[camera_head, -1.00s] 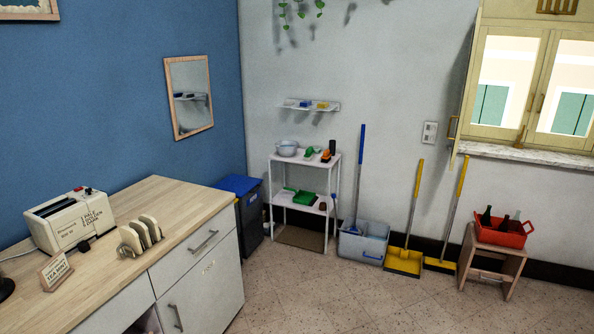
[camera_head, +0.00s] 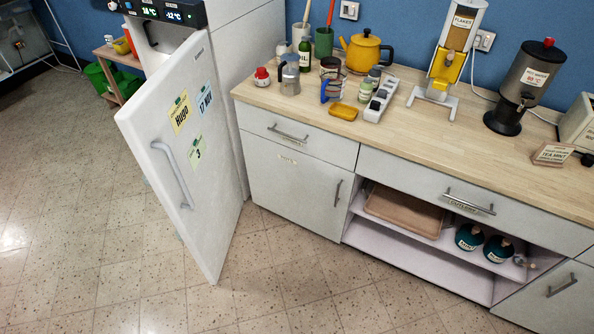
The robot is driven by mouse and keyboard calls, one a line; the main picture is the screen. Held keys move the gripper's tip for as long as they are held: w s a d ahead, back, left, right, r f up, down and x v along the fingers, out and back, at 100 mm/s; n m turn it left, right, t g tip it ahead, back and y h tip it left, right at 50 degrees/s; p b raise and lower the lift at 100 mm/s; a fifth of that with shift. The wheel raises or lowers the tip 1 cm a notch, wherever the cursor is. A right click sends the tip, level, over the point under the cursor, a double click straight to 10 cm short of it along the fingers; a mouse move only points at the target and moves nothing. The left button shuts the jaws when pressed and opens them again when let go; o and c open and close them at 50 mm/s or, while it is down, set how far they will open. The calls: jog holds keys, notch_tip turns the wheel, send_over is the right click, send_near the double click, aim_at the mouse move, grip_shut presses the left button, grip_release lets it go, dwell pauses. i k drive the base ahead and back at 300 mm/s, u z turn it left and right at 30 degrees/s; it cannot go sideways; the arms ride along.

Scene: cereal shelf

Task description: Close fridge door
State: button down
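The fridge's top panel (camera_head: 165,12) has lit temperature displays. The fridge interior is mostly hidden behind the door. My gripper is not in view.
A counter (camera_head: 420,140) with drawers, an open shelf, a yellow kettle (camera_head: 363,50) and dispensers runs right of the door, close to its hinge side. A small wooden shelf (camera_head: 112,70) with green bins stands back left. The floor (camera_head: 80,200) left and front is clear.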

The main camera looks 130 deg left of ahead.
aim_at(174, 126)
jog(key=u, duration=1.1)
jog(key=i, duration=0.1)
jog(key=u, duration=3.9)
jog(key=i, duration=0.4)
